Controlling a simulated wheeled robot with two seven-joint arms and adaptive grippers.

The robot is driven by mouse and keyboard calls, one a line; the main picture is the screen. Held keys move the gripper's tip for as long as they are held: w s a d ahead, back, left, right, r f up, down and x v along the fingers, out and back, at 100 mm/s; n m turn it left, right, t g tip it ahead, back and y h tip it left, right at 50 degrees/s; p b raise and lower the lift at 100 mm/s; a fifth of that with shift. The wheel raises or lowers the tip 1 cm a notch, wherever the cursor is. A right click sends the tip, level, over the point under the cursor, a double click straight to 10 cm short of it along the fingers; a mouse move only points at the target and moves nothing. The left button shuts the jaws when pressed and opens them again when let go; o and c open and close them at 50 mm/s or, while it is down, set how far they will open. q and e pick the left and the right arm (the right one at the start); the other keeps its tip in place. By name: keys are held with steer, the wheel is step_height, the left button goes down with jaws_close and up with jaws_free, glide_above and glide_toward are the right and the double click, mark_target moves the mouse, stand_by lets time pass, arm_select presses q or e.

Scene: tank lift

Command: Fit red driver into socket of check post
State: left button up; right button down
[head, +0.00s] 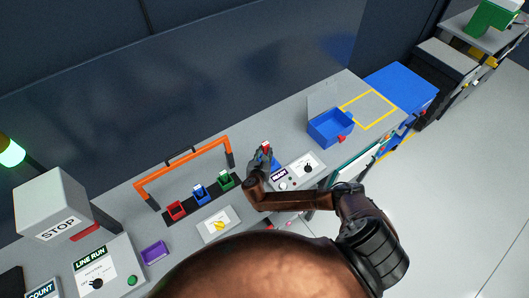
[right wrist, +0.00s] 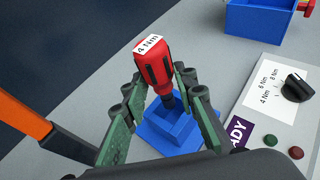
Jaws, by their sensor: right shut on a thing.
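The red driver (right wrist: 155,65), with a black shank and a white "4 Nm" label on its top, stands between the fingers of my right gripper (right wrist: 163,88). It also shows in the head view (head: 266,147). My right gripper (head: 260,158) is shut on it. The blue square socket of the check post (right wrist: 158,143) is just below the driver, beside the "READY" panel; it is partly hidden by the gripper in the head view (head: 276,166). The driver's lower end points at the socket's opening; I cannot tell whether its tip is inside. My left gripper is not in view.
The grey panel (head: 299,171) with a knob and buttons adjoins the check post. A rack with red (head: 176,210), blue (head: 200,195) and green (head: 226,181) holders stands left, beneath an orange bar (head: 183,158). A blue bin (head: 331,127) stands to the right.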

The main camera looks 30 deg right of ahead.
steer(key=shift+r, duration=0.1)
steer(key=shift+f+b, duration=1.65)
steer(key=shift+f, duration=1.45)
steer(key=c, duration=1.5)
jaws_free()
steer(key=shift+s+f, duration=0.1)
steer(key=v, duration=1.2)
steer(key=shift+r, duration=0.2)
